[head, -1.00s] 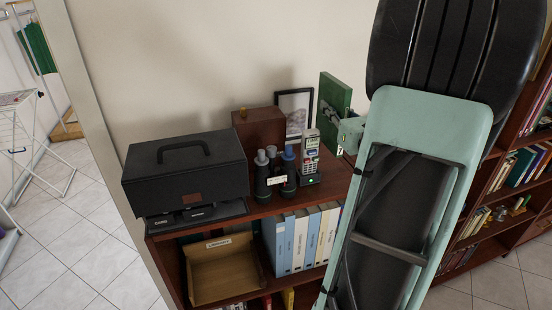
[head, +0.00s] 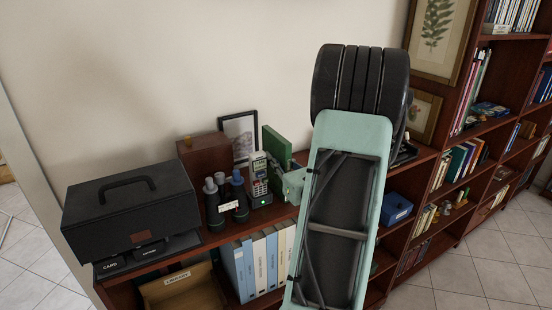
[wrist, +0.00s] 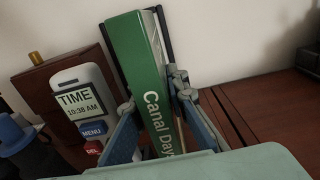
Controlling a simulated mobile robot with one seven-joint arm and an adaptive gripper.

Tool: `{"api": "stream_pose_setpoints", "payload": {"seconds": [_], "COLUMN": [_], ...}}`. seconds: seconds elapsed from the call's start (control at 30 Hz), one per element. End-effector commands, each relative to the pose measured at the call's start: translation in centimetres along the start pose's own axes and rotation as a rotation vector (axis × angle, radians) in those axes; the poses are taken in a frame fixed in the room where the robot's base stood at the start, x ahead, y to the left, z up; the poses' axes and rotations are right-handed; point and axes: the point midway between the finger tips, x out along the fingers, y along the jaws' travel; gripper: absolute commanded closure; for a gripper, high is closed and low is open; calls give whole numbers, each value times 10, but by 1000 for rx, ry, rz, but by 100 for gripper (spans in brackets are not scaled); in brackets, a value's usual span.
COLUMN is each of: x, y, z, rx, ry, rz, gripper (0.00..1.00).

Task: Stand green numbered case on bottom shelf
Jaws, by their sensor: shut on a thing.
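A green case (head: 276,148) stands upright on edge, at or just above the top of the low brown bookcase (head: 222,236). In the wrist view the case (wrist: 143,60) shows a spine lettered "Canal Days"; I can read no number on it. My gripper (wrist: 155,112) is shut on the case, one finger on each side of the spine. In the head view my gripper (head: 293,182) is partly hidden behind my pale green arm link. Whether the case touches the top is unclear. The bottom shelf of the low bookcase is hidden.
A cordless phone (head: 259,176) and dark bottles (head: 238,197) stand close left of the case; a framed picture (head: 240,135) and brown box (head: 207,158) are behind. A black case (head: 135,210) sits farther left. Tall bookshelves (head: 470,125) stand right.

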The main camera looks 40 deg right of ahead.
Motion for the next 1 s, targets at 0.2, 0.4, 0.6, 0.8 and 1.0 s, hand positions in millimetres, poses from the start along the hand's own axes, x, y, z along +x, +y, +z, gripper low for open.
{"api": "stream_pose_setpoints", "payload": {"seconds": [0.2, 0.4, 0.6, 0.8, 1.0], "x": [0, 0, 0, -20, -65], "y": [0, 0, 0, -2, -1], "z": [-2, -2, -1, -2, -2], "rx": [0, 0, 1, 0, 0], "ry": [0, 0, 0, 1, 0], "rz": [0, 0, 0, -4, -5], "gripper": [80, 69, 69, 69, 69]}}
